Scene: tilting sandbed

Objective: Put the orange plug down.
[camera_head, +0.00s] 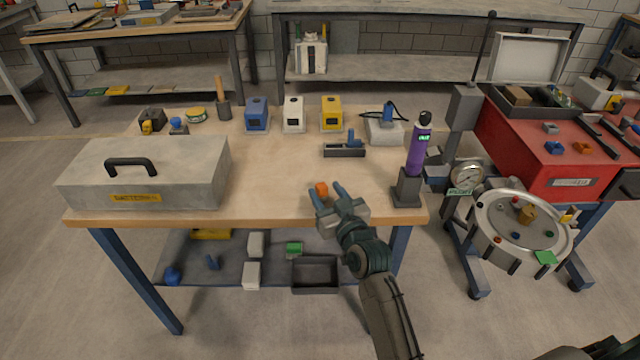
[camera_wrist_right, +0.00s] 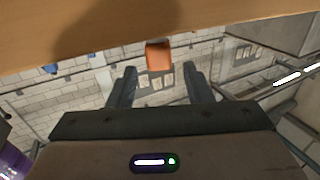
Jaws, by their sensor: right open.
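The small orange plug (camera_head: 321,189) is at the front part of the wooden workbench (camera_head: 290,185), close to its front edge. In the right wrist view the orange plug (camera_wrist_right: 159,56) shows beside the wooden bench top, between the lines of the two fingers and near their tips. My right gripper (camera_head: 328,190) is open, with its fingers on either side of the plug and a gap visible to each in the wrist view (camera_wrist_right: 160,85). Whether the plug's underside touches the bench is hard to tell. My left gripper is not in view.
A grey toolbox (camera_head: 145,173) fills the bench's left. A purple bottle-like device (camera_head: 418,145) stands upright at the right. A dark tray with a blue item (camera_head: 344,150) lies behind the plug. Blue (camera_head: 257,115), white (camera_head: 293,115) and yellow (camera_head: 331,114) blocks stand farther back. The bench middle is clear.

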